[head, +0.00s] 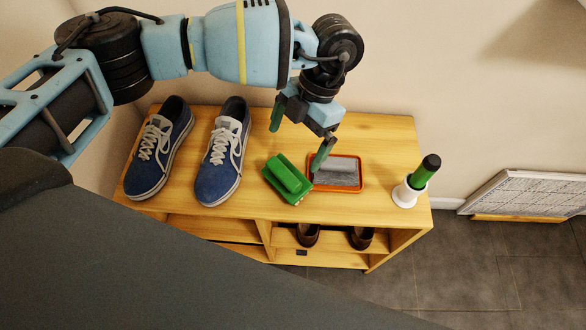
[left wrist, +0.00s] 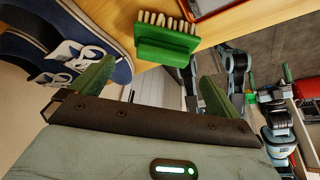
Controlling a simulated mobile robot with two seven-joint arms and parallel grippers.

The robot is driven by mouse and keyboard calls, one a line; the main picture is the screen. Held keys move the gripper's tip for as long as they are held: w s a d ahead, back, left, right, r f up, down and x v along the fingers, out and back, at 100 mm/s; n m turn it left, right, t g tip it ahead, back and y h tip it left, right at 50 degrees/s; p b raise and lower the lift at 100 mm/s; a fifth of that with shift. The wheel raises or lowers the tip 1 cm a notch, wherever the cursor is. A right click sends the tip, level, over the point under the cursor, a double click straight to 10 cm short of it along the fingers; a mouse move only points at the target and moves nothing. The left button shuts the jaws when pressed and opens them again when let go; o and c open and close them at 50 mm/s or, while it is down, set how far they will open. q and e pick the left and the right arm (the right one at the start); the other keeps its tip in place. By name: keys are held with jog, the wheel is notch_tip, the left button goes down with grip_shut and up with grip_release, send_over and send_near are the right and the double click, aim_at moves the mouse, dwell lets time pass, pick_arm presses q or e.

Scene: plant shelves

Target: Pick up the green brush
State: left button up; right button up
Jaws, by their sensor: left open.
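The green brush (head: 288,180) lies on the wooden shelf top, between the blue shoes and an orange tray. In the left wrist view the brush (left wrist: 167,44) shows its green handle toward me and its pale bristles on the far side. My left gripper (head: 300,135) is open and empty above the shelf, a little behind the brush in the head view. In the left wrist view the brush lies beyond the gap between its two green fingers (left wrist: 157,72), apart from them. My right gripper cannot be made out in either view.
Two blue shoes (head: 220,165) stand left of the brush. The orange tray (head: 312,186), holding a grey block, is close on the right. A white holder (head: 404,195) with a green-and-black object stands near the right edge. Dark footwear (head: 308,236) sits on the lower shelf.

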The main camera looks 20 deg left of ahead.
aim_at(286, 169)
pick_arm(q)
jog(key=shift+s, duration=0.35)
jog(key=shift+x, duration=3.8)
jog(key=shift+d, duration=0.15)
pick_arm(e)
jog(key=shift+s+f, duration=0.25)
jog(key=shift+s, duration=0.4)
pick_arm(q)
jog(key=shift+w, duration=0.1)
jog(key=c, duration=1)
pick_arm(e)
jog(key=shift+s+f, duration=0.1)
